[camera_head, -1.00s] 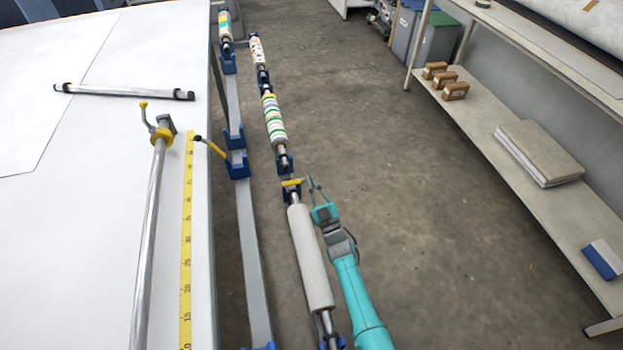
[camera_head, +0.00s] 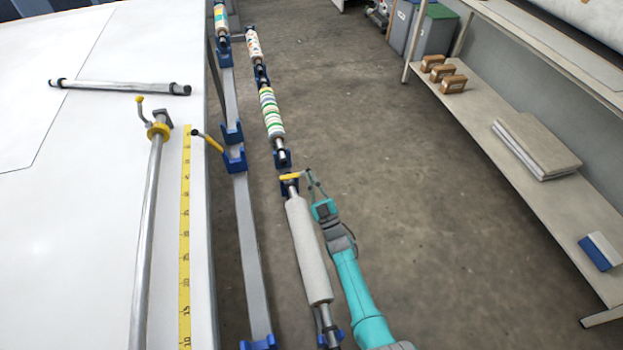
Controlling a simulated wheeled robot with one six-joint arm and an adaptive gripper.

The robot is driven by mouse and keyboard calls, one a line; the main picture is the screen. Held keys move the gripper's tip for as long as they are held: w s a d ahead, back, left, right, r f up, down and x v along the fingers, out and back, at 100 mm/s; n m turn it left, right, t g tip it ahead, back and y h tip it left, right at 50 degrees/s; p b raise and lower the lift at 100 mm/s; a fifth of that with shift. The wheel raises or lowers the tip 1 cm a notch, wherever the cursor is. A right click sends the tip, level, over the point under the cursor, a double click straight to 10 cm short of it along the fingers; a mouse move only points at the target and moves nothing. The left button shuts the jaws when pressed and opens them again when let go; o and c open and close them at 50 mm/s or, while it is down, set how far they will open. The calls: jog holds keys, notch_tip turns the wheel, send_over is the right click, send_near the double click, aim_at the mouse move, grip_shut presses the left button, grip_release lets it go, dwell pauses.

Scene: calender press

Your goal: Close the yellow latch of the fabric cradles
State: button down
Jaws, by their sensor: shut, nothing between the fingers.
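A yellow latch (camera_head: 290,177) lies across the top of a blue cradle (camera_head: 289,188) at the far end of the plain grey fabric roll (camera_head: 307,250). My gripper (camera_head: 310,177) is shut and empty. Its fingertips are at the right end of this latch; I cannot tell whether they touch it. Another yellow latch (camera_head: 210,143) with a dark tip sticks out toward the table from a blue cradle (camera_head: 234,157) on the left rail. My teal arm runs along the right side of the grey roll.
Patterned fabric rolls (camera_head: 270,113) lie farther along the line. A white table (camera_head: 70,240) with a yellow measuring tape (camera_head: 185,240) and metal rods fills the left. A shelf (camera_head: 560,210) with boxes and folded cloth stands right. The floor between is clear.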

jog(key=v, duration=1.2)
